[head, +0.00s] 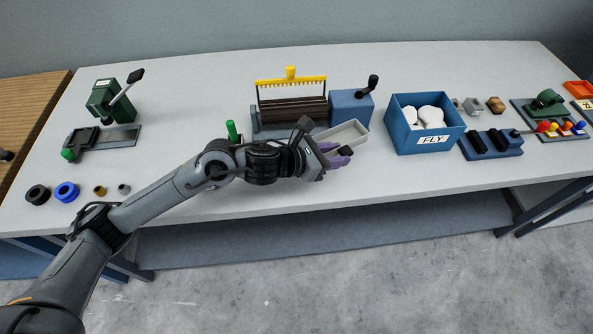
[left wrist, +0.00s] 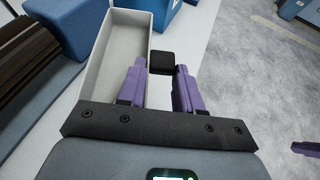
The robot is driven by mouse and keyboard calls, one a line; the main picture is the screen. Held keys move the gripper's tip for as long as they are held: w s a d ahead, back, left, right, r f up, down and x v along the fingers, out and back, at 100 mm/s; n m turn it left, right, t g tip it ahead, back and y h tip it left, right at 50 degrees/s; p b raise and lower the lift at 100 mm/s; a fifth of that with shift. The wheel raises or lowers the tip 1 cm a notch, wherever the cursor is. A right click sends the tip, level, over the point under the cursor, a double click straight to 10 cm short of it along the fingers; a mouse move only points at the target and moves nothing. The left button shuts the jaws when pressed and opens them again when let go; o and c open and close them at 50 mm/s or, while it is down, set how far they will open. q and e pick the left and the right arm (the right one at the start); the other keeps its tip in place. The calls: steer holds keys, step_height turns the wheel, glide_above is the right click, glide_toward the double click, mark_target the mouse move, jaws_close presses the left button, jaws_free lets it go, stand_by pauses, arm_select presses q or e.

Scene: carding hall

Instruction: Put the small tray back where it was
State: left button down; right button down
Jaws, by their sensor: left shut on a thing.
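The small tray (head: 348,132) is a pale grey, open, narrow box in front of the blue crank box. It also shows in the left wrist view (left wrist: 92,88), where it looks empty. My left gripper (head: 342,160) is at its near side, with purple fingers shut on the tray's black handle (left wrist: 161,62). I cannot tell whether the tray touches the table. A purple piece at the right edge of the left wrist view looks like a finger of my right gripper (left wrist: 306,148); the rest of it is hidden.
A blue box (head: 352,107) with a crank and a yellow-combed roller device (head: 290,92) stand behind the tray. A blue bin marked FLY (head: 432,139) with white rolls is to the right. A green peg (head: 232,131) stands behind my left arm.

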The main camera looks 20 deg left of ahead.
arm_select(q)
steer(key=a+f, duration=0.1)
steer(key=a, duration=0.2)
steer(key=s+a+f, duration=0.1)
steer(key=a+f, duration=0.1)
steer(key=s+a+f+b, duration=0.1)
steer(key=a+f, duration=0.1)
steer(key=a, duration=0.1)
steer(key=shift+s+a+f, duration=0.1)
steer(key=shift+s+a, duration=0.05)
steer(key=shift+a, duration=0.15)
steer(key=shift+f+b, duration=0.4)
steer(key=shift+f, duration=1.65)
steer(key=shift+f, duration=0.1)
steer(key=c, duration=0.8)
jaws_free()
steer(key=shift+o, duration=0.2)
